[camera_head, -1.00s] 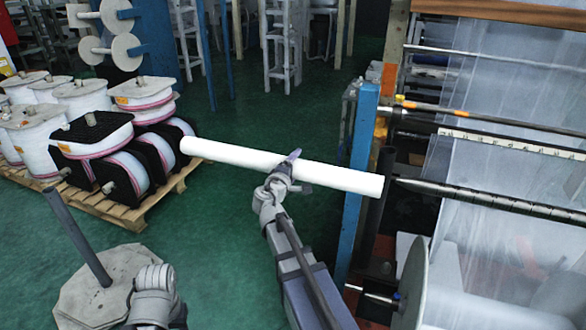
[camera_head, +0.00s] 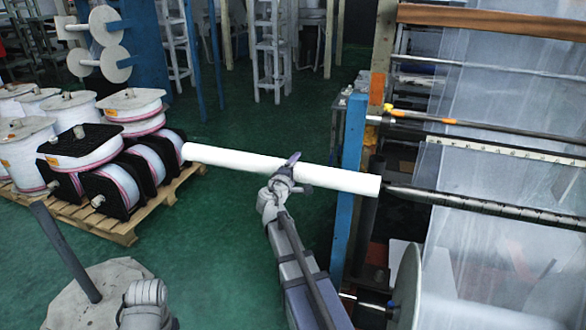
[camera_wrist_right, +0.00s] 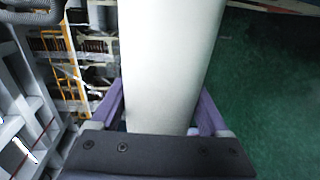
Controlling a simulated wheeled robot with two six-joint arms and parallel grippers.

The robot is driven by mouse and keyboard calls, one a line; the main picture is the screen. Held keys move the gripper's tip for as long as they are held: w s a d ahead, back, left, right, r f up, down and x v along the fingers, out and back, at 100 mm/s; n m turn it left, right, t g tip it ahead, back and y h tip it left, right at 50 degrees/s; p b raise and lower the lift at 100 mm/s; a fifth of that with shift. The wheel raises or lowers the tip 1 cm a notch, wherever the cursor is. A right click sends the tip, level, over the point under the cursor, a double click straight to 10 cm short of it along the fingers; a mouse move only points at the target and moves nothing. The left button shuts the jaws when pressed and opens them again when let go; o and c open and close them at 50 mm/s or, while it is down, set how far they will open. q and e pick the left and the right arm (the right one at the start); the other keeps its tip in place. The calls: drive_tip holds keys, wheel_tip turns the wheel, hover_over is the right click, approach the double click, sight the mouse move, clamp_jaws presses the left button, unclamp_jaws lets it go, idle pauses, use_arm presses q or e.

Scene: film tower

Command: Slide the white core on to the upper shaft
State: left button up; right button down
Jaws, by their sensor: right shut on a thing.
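The white core (camera_head: 235,158) is a long white tube, held nearly level across the middle of the head view. My right gripper (camera_head: 289,172) is shut on it, a little right of its middle. In the right wrist view the core (camera_wrist_right: 170,65) runs between the two purple fingers. The upper shaft (camera_head: 470,205) is a dark bar reaching left from the machine. Its tip is right at the core's right end and roughly in line with it. I cannot tell whether they touch. Part of my left arm shows at the bottom left; its fingers are not seen.
A blue post (camera_head: 348,180) stands close beside the core's right part. A flanged roll of clear film (camera_head: 405,290) sits below the shaft. A dark pole (camera_head: 65,250) on a grey base stands at the lower left. A pallet (camera_head: 125,232) bears several spools. Green floor between is free.

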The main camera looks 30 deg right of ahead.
drive_tip(key=shift+s+d, duration=1.6)
drive_tip(key=shift+s, duration=0.3)
drive_tip(key=shift+s+d, duration=1.6)
drive_tip(key=shift+s, duration=0.3)
drive_tip(key=s+d, duration=1.1)
drive_tip(key=s, duration=0.2)
drive_tip(key=shift+s+d, duration=0.35)
drive_tip(key=shift+s, duration=0.05)
